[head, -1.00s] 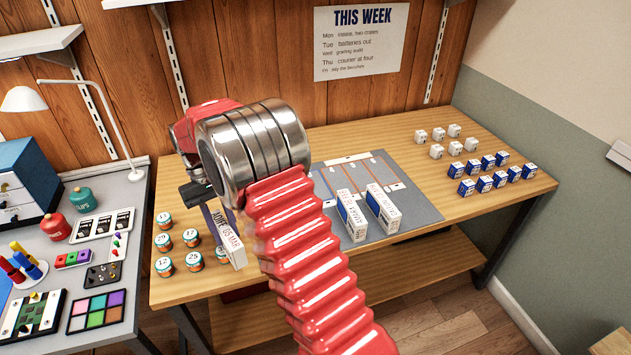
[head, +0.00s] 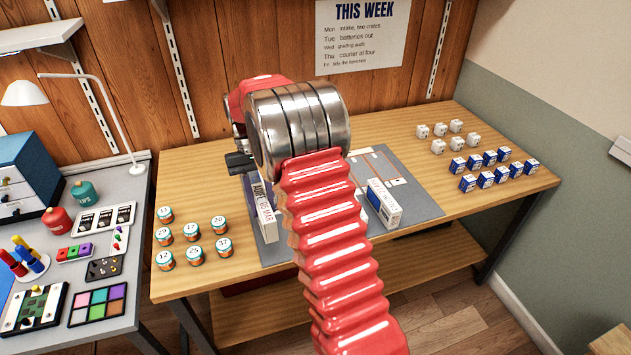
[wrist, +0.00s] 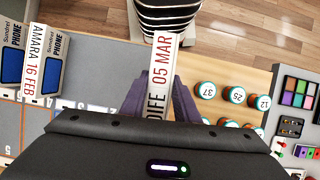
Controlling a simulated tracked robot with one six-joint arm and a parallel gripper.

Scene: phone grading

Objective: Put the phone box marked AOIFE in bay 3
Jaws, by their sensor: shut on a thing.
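The phone box marked AOIFE 05 MAR (head: 264,212) is in my gripper (wrist: 159,88), between the two dark fingers. In the wrist view its white label edge (wrist: 161,60) faces the camera. In the head view the box appears upright at the left part of the grey bay mat (head: 425,204); I cannot tell whether it touches the mat. My red arm hides the middle of the mat. A box marked AMARA 16 FEB (wrist: 42,62) and another phone box (wrist: 10,55) stand on the mat, to the left in the wrist view.
Several numbered cans (head: 192,232) stand left of the mat. Several small white boxes (head: 438,146) and blue boxes (head: 486,184) stand on the right of the wooden table (head: 470,125). A grey side table (head: 135,215) holds a lamp (head: 25,94) and a paint palette (head: 97,308).

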